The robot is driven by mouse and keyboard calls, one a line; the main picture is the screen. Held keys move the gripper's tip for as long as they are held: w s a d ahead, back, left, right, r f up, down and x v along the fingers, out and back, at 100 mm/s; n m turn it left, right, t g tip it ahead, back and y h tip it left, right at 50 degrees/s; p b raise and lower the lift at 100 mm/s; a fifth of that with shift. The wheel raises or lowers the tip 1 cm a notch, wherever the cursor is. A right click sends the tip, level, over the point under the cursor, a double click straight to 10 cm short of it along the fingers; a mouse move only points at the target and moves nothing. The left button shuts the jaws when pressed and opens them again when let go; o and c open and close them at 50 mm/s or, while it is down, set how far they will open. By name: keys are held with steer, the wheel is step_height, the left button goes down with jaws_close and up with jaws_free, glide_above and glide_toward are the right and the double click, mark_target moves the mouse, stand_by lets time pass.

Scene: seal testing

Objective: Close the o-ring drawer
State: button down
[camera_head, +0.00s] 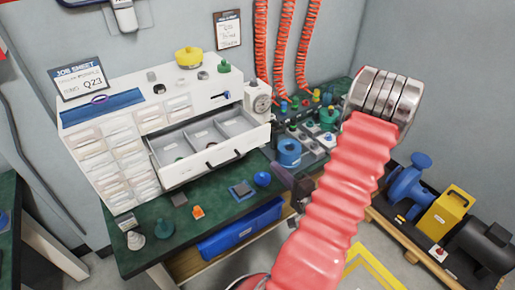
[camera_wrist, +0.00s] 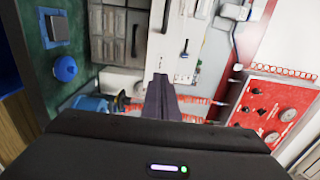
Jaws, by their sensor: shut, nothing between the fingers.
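The o-ring drawer (camera_head: 240,148) is pulled out of the white cabinet (camera_head: 236,84) in the head view. Its grey inside has divided compartments, and a dark handle (camera_head: 225,160) is on its front. My gripper (camera_head: 285,178) is shut and empty, to the right of the drawer and apart from it, partly hidden by my red arm sleeve. In the wrist view my dark closed fingers (camera_wrist: 160,96) point toward the cabinet.
The green bench (camera_head: 160,210) holds a blue ball (camera_head: 262,178), a square pad (camera_head: 241,190) and an orange part (camera_head: 198,212). A blue ring-shaped part (camera_head: 288,152) stands right of the drawer. A pump unit (camera_head: 420,190) sits at the far right. Bench space before the drawer is mostly free.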

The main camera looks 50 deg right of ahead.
mark_target(251, 142)
steer(key=x, duration=1.2)
steer(key=shift+w, duration=0.15)
steer(key=shift+w+d, duration=0.1)
